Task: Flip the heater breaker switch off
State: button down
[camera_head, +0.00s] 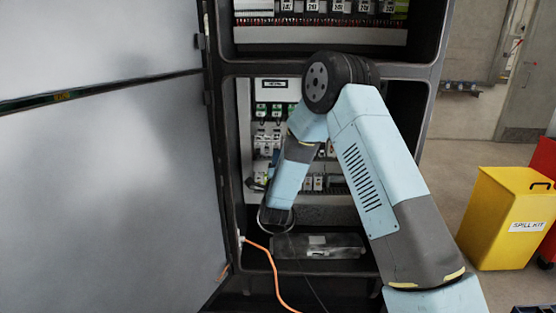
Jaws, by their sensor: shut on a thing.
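The breaker panel (270,128) stands in the lower bay of the open cabinet, with rows of green-topped and white breakers. Which switch is the heater breaker cannot be told, as the labels are too small. My arm reaches into this bay from the lower right and hides the panel's middle and right. My gripper (258,183) shows only as a small dark part left of my wrist, at the panel's lower left. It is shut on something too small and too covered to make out.
The large grey cabinet door (100,175) stands open at the left. An orange cable (270,265) hangs from the bay's lower left edge. A dark flat case (318,247) lies on the bay floor. A yellow spill kit bin (506,220) stands at the right, with clear floor beyond it.

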jog(key=c, duration=1.2)
grip_release()
jog(key=shift+w+f, duration=0.1)
jog(key=shift+v, duration=6.9)
